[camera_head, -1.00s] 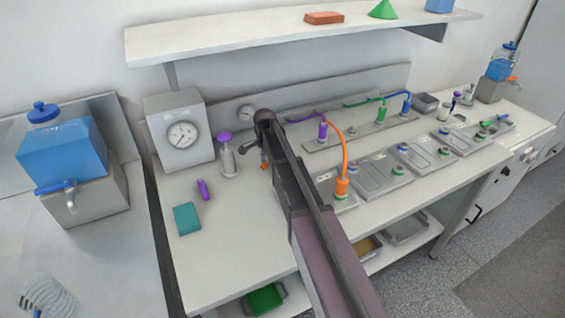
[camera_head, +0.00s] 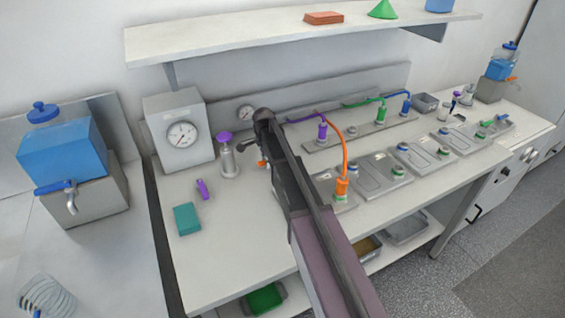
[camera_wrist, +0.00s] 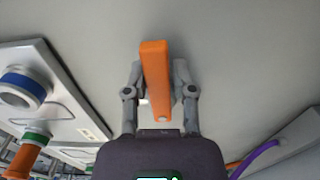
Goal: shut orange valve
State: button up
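A small orange valve handle (camera_head: 513,78) shows on the blue-topped dispenser (camera_head: 497,66) at the far right end of the bench, well away from my gripper. My gripper (camera_head: 256,155) is over the left part of the bench, right of the purple-topped bottle. In the wrist view my gripper (camera_wrist: 158,72) has its fingers close on both sides of an orange bar (camera_wrist: 155,70), which appears held between them. A bit of orange also shows by the gripper in the head view. What the bar belongs to cannot be told.
A gauge box (camera_head: 181,132), a purple-topped bottle (camera_head: 229,160), a purple piece (camera_head: 203,188) and a teal block (camera_head: 187,219) stand left. Cabled plugs and grey trays (camera_head: 385,170) fill the bench to the right. A shelf (camera_head: 240,38) overhangs the back.

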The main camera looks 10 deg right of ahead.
jog(key=shift+w, duration=0.3)
dwell(0.6)
jog(key=shift+o, duration=1.2)
jog(key=shift+r, duration=0.1)
notch_tip(320, 180, up, 8)
jog(key=p, duration=0.8)
jog(key=shift+w, duration=0.15)
jog(key=shift+a, duration=0.1)
jog(key=s+d+n, duration=0.1)
jog(key=s+n, duration=0.1)
jog(key=s, duration=0.3)
jog(key=s+d+n, duration=0.1)
jog(key=s+n, duration=0.1)
jog(key=s, duration=0.3)
jog(key=s+d+n, duration=0.1)
jog(key=s+n, duration=0.2)
jog(key=s, duration=0.2)
jog(key=shift+s+d, duration=0.2)
jog(key=s+d+n, duration=0.2)
jog(key=s+n, duration=0.6)
jog(key=s, duration=0.6)
